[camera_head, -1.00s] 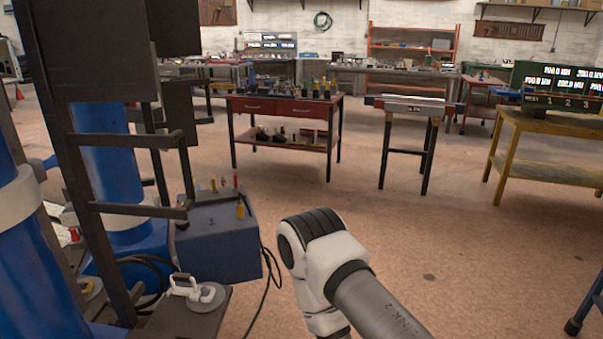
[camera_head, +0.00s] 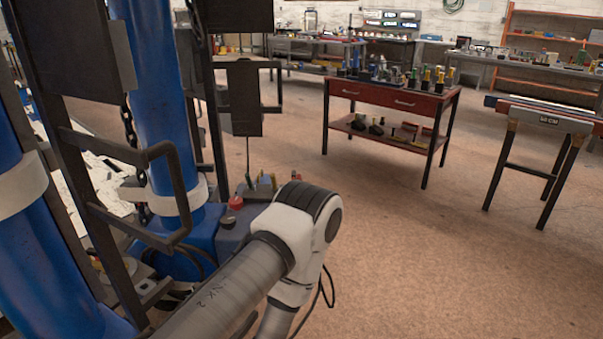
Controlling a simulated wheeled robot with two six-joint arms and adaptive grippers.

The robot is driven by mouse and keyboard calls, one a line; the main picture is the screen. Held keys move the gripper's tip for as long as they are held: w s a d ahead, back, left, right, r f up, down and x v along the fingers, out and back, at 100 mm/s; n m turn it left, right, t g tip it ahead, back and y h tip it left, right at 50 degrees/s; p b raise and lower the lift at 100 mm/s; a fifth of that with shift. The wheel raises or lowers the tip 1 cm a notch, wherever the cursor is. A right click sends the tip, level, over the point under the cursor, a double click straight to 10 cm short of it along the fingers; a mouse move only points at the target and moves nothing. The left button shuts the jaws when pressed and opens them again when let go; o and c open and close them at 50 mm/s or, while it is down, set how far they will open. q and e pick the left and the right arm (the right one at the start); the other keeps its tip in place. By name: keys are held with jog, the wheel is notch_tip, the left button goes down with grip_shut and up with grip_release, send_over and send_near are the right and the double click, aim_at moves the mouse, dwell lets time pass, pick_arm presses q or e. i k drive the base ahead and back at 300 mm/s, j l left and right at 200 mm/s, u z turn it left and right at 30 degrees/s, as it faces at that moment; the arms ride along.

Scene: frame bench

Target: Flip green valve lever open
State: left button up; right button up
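A blue box (camera_head: 229,240) with small levers and knobs on top stands low, left of the middle. My white and grey arm crosses in front and hides much of the box's right side. Neither of my grippers shows; the arm's end runs out at the bottom edge.
Blue cylinders (camera_head: 160,110) and a dark metal frame (camera_head: 75,170) fill the left side. A red bench (camera_head: 395,97) with tools stands beyond, and a small narrow table (camera_head: 548,117) at the right. The floor (camera_head: 430,260) at right is clear.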

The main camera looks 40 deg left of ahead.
aim_at(250, 187)
jog(key=i+l+u, duration=0.1)
jog(key=i+u, duration=0.3)
jog(key=i+l+u, duration=0.2)
jog(key=i+u, duration=0.2)
jog(key=i+l+u, duration=0.55)
jog(key=u, duration=0.2)
jog(key=i+l+u, duration=0.6)
jog(key=u, duration=0.2)
jog(key=i+l, duration=0.1)
jog(key=i, duration=0.25)
